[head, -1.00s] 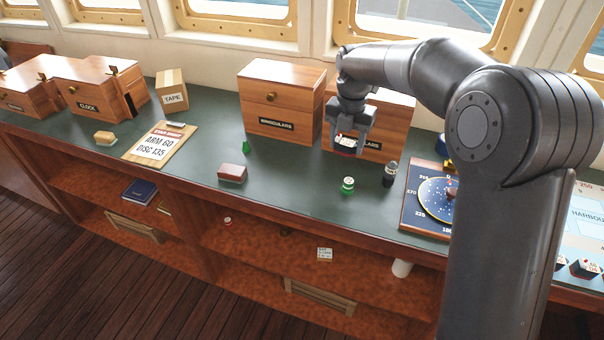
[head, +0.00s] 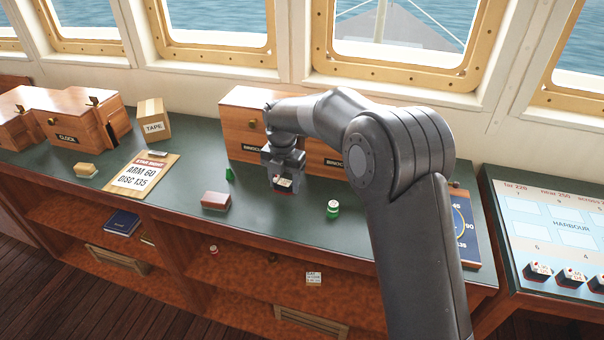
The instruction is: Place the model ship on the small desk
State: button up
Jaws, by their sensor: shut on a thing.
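My gripper (head: 284,180) is shut on a small model ship (head: 283,184) with a white top and dark and red sides. The jaws hide part of the ship. It is over the long green-topped counter (head: 270,225), in front of the binoculars boxes; I cannot tell how high. A small desk (head: 494,208) stands at the right, past my arm, with a pale blue HARBOUR chart (head: 569,225) on top. Several similar model ships (head: 538,272) stand in a row along its front edge.
A green-and-white container (head: 333,209), a dark red block (head: 216,201) and a small green object (head: 229,174) stand near my gripper. A blue dial board (head: 467,230) lies partly behind my arm. A clipboard (head: 144,174) and tape box (head: 153,118) are left.

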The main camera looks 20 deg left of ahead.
aim_at(286, 182)
jog(key=shift+d+f, duration=0.2)
jog(key=shift+f, duration=1.15)
jog(key=shift+f, duration=0.15)
jog(key=o, duration=0.9)
jog(key=shift+o, duration=0.2)
